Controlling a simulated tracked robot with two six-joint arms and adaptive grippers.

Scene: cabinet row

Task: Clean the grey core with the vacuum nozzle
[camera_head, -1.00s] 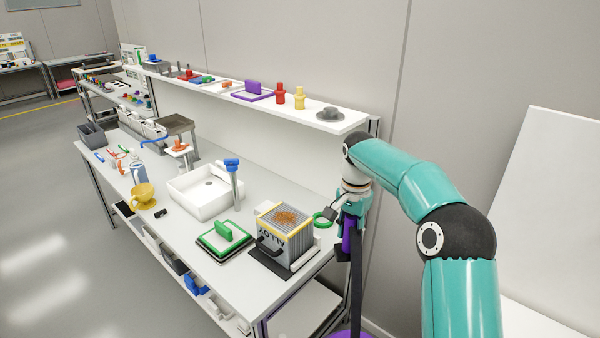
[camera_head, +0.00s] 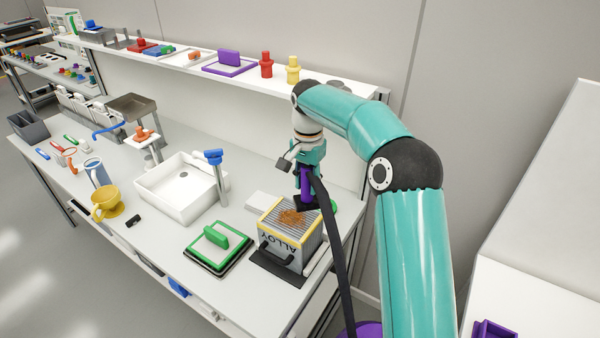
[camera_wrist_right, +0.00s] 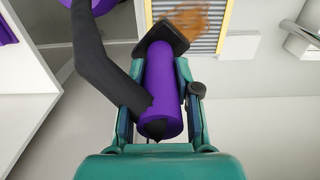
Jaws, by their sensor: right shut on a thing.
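The grey core (camera_head: 290,232) is a ribbed block with yellow edges and the word ALLOY on its front. It sits on a black base on the bench, with a brown dirt patch (camera_head: 292,217) on its top. My right gripper (camera_head: 306,180) is shut on the purple vacuum nozzle (camera_wrist_right: 163,88), whose black head (camera_wrist_right: 161,38) points at the core. In the head view the nozzle's head (camera_head: 306,203) is at the far right part of the core's top, close beside the dirt; I cannot tell whether it touches. A black hose (camera_head: 336,235) hangs from the nozzle. My left gripper is not in view.
A green-handled plate (camera_head: 216,244) lies left of the core. A white sink (camera_head: 181,189) with a blue-topped tap (camera_head: 214,158) stands behind it. A yellow cup (camera_head: 106,203) is farther left. A shelf (camera_head: 345,86) runs above the bench, behind my arm.

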